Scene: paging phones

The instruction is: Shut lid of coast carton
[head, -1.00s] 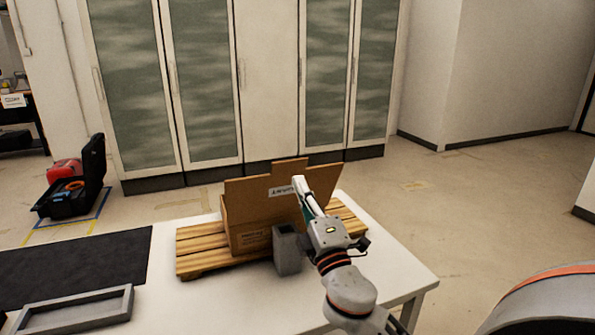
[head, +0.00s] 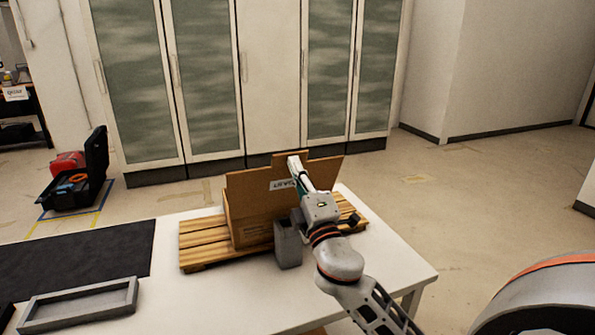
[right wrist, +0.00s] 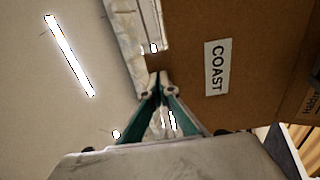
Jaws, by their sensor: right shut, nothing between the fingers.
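The coast carton (head: 252,232) is a brown cardboard box on a wooden pallet (head: 203,244) on the white table. Its lid (head: 250,184) stands raised at the back, with a white label. In the right wrist view the lid (right wrist: 240,95) fills the upper right, and its label reads COAST. My right gripper (head: 293,162) is shut and empty, reaching over the carton in front of the lid's upper part. In the right wrist view its fingertips (right wrist: 160,78) are together near the lid's edge; I cannot tell whether they touch it. My left gripper is not in view.
A grey holder (head: 288,246) stands in front of the carton. A grey tray (head: 80,304) and a dark mat (head: 75,258) lie on the table (head: 200,300) at left. Tall cabinets (head: 270,70) stand behind. An open black toolbox (head: 80,178) is on the floor at left.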

